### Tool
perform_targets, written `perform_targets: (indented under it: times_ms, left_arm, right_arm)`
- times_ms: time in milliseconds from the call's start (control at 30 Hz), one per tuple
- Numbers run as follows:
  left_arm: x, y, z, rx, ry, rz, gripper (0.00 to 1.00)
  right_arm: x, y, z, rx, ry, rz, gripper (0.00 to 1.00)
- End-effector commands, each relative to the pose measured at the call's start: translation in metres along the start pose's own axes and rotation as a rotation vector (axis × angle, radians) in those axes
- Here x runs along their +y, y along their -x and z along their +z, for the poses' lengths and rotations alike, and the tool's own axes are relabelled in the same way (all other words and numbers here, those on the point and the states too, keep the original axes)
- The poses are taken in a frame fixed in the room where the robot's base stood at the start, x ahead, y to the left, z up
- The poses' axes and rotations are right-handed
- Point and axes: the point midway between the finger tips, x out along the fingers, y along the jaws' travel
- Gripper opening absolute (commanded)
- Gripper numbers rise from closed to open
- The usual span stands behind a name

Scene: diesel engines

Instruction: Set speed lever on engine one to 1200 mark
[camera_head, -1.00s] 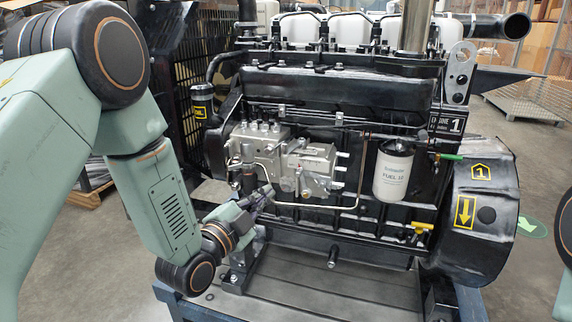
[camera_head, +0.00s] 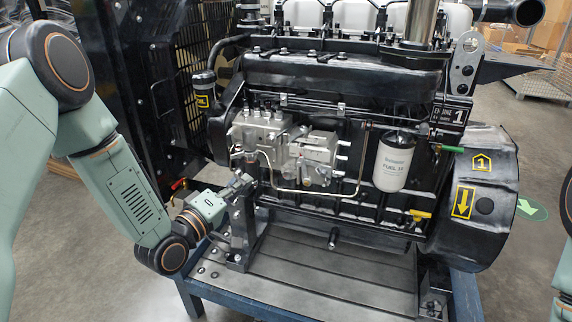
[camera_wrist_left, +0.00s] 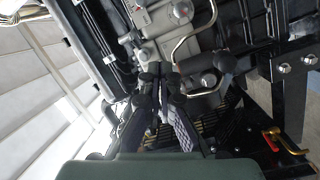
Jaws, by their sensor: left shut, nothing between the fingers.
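My left gripper (camera_head: 246,182) is shut and empty, just left of and below the pump. In the left wrist view, its dark fingers (camera_wrist_left: 160,82) point at the silver housing (camera_wrist_left: 160,25) and pipes; whether they touch anything is unclear. My right gripper is out of view.
A white fuel filter (camera_head: 393,163), a green handle (camera_head: 452,149) and a yellow handle (camera_head: 420,215) are right of the pump. A red-handled valve (camera_head: 179,184) is at left, near my left wrist. A thin pipe (camera_head: 320,193) runs below the pump. The base plate (camera_head: 320,265) is bare.

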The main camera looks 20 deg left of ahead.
Motion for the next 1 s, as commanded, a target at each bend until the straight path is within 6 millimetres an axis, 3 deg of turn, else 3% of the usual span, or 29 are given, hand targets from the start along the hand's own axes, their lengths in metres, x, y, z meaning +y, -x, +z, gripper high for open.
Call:
perform_targets:
  times_ms: [200, 467, 1000]
  left_arm:
    - [0.002, 0.000, 0.004, -0.024, 0.337, 0.006, 0.00]
    - [0.002, -0.005, 0.005, -0.026, 0.454, 0.004, 0.00]
    - [0.002, -0.098, 0.008, -0.026, 0.449, 0.006, 0.00]
  right_arm:
    - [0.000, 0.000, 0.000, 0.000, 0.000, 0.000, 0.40]
    - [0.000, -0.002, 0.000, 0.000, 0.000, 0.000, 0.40]
    - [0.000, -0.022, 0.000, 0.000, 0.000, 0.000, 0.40]
